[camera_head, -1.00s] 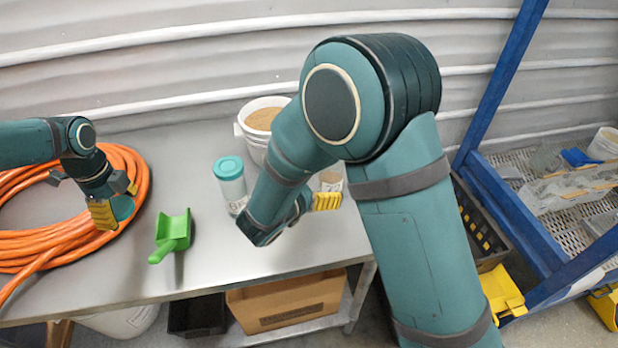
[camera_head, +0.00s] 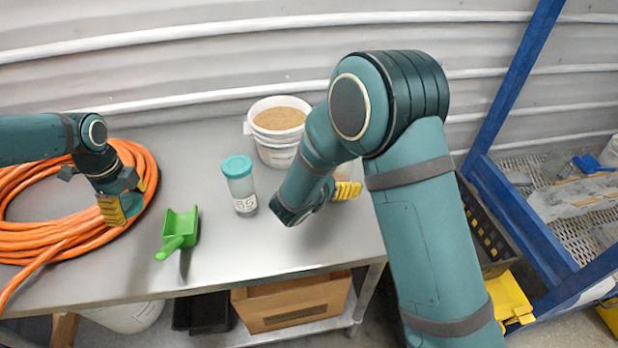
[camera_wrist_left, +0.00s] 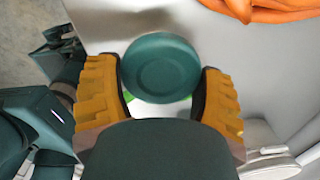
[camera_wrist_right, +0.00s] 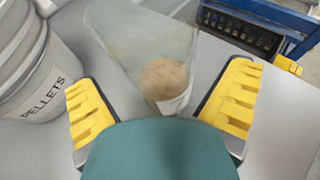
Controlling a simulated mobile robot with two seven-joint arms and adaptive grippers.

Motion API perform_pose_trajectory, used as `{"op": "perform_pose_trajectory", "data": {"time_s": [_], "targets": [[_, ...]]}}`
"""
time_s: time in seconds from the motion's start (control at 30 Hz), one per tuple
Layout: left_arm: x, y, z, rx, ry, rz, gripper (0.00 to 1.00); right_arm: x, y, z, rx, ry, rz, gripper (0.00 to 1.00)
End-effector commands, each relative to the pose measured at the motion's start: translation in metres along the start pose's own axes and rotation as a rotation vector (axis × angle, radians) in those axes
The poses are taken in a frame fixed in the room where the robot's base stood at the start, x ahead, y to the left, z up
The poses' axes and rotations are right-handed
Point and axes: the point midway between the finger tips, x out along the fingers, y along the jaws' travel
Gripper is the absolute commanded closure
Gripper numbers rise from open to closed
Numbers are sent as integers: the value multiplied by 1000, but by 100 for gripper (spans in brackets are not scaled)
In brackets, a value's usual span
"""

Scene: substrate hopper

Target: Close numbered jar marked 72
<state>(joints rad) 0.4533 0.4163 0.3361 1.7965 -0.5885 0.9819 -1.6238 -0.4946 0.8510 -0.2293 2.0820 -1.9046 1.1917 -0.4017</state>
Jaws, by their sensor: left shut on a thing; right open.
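My left gripper (camera_head: 122,208) is shut on a teal round lid (camera_wrist_left: 160,68), held above the table near the orange hose. My right gripper (camera_wrist_right: 160,105) is open. A clear, lidless jar with brown material at its bottom (camera_wrist_right: 163,78) stands ahead of and between its fingers. A white label shows at the jar's edge, but its number cannot be read. In the head view this jar is largely hidden behind my right gripper (camera_head: 346,190). Another clear jar (camera_head: 243,200), marked 85, stands upright with a teal lid on it, left of my right gripper.
A white pellet bucket (camera_head: 275,152) with tan contents stands behind the jars. A green scoop (camera_head: 178,232) lies on the table's front middle. A coiled orange hose (camera_head: 50,238) covers the left side. A blue-framed rack (camera_head: 520,205) stands right. Table between scoop and jar 85 is clear.

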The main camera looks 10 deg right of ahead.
Motion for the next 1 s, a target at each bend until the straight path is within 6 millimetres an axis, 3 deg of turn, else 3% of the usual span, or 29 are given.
{"op": "perform_pose_trajectory", "data": {"time_s": [0.13, 0.47, 0.6, 0.7, 1.0], "targets": [[1, 0, 0, 0, 0, 0, 47, 17, -1, 0, 0, -1, -2, 0], [1, 0, 0, 0, 0, 0, 47, 17, 0, 0, 0, -1, 0, 0], [1, 0, 0, 0, 0, 0, 47, 17, 0, 0, 0, -1, 0, 49], [1, 0, 0, 0, 0, 0, 47, 17, 0, 0, 0, -1, 0, 78], [1, 0, 0, 0, 0, 0, 47, 17, 0, 2, 1, -2, 1, 78]]}}
